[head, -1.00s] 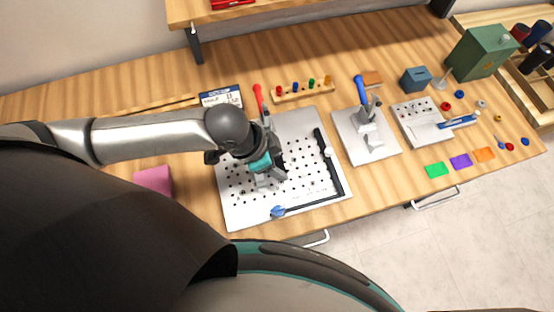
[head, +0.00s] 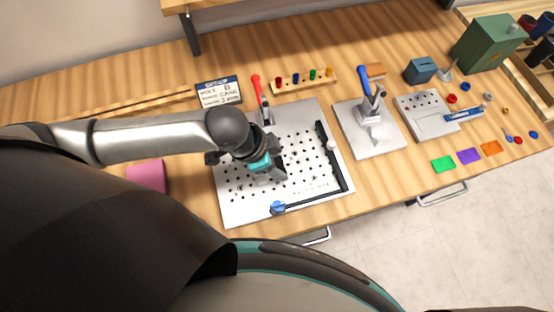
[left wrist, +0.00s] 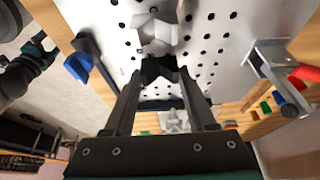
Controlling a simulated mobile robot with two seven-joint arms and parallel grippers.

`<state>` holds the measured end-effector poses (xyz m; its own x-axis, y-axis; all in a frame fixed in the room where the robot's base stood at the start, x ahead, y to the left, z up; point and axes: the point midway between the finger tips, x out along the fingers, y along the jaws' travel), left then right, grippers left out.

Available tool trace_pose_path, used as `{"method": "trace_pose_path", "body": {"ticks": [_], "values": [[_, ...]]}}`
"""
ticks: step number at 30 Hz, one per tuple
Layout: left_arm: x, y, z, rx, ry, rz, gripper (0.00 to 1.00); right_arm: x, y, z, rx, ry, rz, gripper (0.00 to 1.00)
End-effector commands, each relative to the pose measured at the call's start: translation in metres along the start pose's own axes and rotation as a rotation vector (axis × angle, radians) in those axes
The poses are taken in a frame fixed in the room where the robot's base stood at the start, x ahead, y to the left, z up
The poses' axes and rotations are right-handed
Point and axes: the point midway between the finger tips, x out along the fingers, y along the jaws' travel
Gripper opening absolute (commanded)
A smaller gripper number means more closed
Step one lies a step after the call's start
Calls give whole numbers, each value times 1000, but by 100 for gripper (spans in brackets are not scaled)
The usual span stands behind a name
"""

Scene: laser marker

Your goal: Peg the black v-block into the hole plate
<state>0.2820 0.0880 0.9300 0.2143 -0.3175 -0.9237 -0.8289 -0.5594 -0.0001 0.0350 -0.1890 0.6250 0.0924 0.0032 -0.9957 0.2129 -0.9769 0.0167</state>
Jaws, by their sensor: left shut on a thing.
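The black v-block (left wrist: 160,69) is between the fingertips of my left gripper (left wrist: 160,78) in the left wrist view. In the head view my left gripper (head: 274,166) is over the middle of the hole plate (head: 235,210), and the block is mostly hidden there. The plate is a light metal sheet with rows of dark holes; it also shows in the left wrist view (left wrist: 225,25). A grey metal block (left wrist: 153,34) stands on the plate just beyond the black one. I cannot tell whether the black block touches the plate. Part of my other arm shows at the wrist view's left edge, its fingers unclear.
Black rails (head: 328,160) line the plate's right and front sides, with a blue knob (head: 278,207) at the front. A red-handled clamp (head: 258,90) stands at the back edge. A peg rack (head: 304,82) is behind, and a blue-handled press (head: 370,112) is to the right.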

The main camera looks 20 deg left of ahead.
Motion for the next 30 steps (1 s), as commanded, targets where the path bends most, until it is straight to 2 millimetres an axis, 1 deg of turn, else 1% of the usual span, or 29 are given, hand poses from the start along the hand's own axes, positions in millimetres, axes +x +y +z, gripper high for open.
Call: {"method": "trace_pose_path", "body": {"ticks": [24, 25, 30], "values": [[11, 0, 4, -1, 1, 0, 1, 2, 0, 0, 0, 0, -1, 86], [11, 0, 4, 0, 1, 0, 59, 2, 0, 0, 0, 0, -1, 86], [11, 0, 4, 0, 1, 0, 78, 2, -1, 0, 0, 0, -1, 86]]}}
